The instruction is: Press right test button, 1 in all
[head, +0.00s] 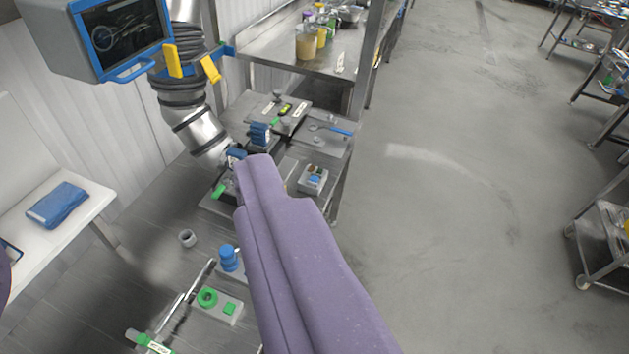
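A small grey button box (313,179) with a blue button (315,180) stands on the metal bench, just beyond and right of the purple end of my gripper (268,178). A second grey box (216,305) is nearer, left of my gripper, with a round green button (207,297) and a square green button (229,309). I cannot tell which button is the right test button. My gripper reaches up over the bench from the lower right and hides part of it. Its fingertips are not clearly separated, so its opening does not show.
A blue-framed monitor (123,32) and a silver ribbed pipe (198,130) stand at the upper left. A white side table (78,222) holds a blue packet. Open floor (450,200) lies right.

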